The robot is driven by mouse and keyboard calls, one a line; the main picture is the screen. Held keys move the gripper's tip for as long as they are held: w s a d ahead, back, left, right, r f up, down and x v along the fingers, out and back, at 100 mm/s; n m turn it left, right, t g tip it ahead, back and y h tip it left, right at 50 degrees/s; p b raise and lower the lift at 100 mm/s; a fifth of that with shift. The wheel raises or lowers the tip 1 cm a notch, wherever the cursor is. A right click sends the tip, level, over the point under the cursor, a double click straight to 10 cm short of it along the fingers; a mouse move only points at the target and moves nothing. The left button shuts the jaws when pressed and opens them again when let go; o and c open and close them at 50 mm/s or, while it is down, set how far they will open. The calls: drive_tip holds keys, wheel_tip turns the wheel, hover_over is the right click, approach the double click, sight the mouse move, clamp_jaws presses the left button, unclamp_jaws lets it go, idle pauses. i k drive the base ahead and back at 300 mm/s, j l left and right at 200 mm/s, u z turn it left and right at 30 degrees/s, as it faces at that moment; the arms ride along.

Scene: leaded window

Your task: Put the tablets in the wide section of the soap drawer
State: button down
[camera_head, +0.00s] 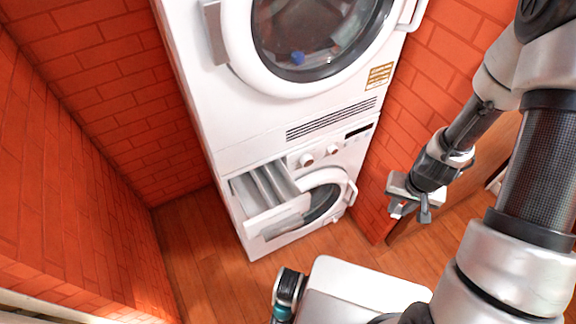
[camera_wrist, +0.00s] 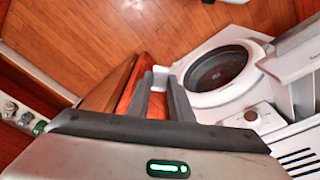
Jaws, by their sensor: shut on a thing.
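The soap drawer (camera_head: 278,217) is pulled open from the lower white machine in the head view, with dividers running front to back between its sections. Its edge also shows at the right of the wrist view (camera_wrist: 300,45). My gripper (camera_head: 410,212) is to the right of the drawer and apart from it, in front of the brick wall. In the wrist view my gripper (camera_wrist: 159,88) is shut on a small white tablet (camera_wrist: 160,76) between its fingertips. I cannot make out any tablets inside the drawer.
The lower machine (camera_head: 305,159) has a round door (camera_head: 322,203) right of the drawer. An upper machine (camera_head: 235,110) stands on it. Brick walls (camera_head: 110,90) flank both. A surface with several small jars (camera_wrist: 24,117) is at the wrist view's left. The wooden floor (camera_head: 190,240) is clear.

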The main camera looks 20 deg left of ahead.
sight(254, 204)
drive_tip(key=k+j+u, duration=0.1)
drive_tip(key=j, duration=0.2)
drive_tip(key=k+j+u, duration=0.15)
drive_tip(key=j+u, duration=0.1)
drive_tip(key=j, duration=0.3)
drive_tip(key=j+u, duration=0.15)
drive_tip(key=j, duration=0.8)
drive_tip(key=i+j, duration=0.1)
